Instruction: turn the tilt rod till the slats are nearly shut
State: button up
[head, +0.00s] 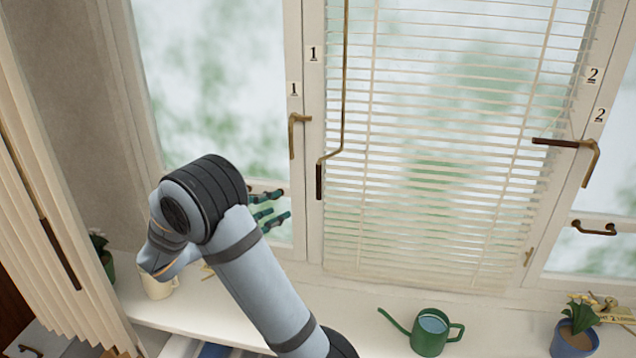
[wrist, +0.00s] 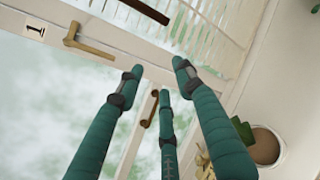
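The tilt rod (head: 345,90) is a thin brass crank at the left edge of the window blind. Its dark wooden handle (head: 319,181) hangs at the bottom. The blind's pale slats (head: 440,150) have gaps showing the frosted window behind, so they stand open. My gripper (head: 276,206) is left of the handle and a little lower, apart from it. In the wrist view its green fingers (wrist: 158,80) are spread with nothing between them. A dark handle (wrist: 147,10), apparently the rod's, shows beyond the fingertips at the top, near the slats (wrist: 205,30).
Brass window handles marked 1 (head: 292,135) and 2 (head: 575,145) flank the blind.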

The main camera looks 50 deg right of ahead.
notch_tip(320, 180, up, 4)
jog(key=h, duration=0.2)
notch_tip(320, 180, up, 2)
jog(key=n+g+p, duration=0.2)
jog(key=g+p, duration=0.1)
send_over(317, 197)
jog(key=shift+w+d+f+h, duration=0.1)
jog(key=shift+w+d+h, duration=0.2)
jog(key=shift+d, duration=0.15)
jog(key=shift+c, duration=0.2)
jog(key=c, duration=0.8)
grip_shut()
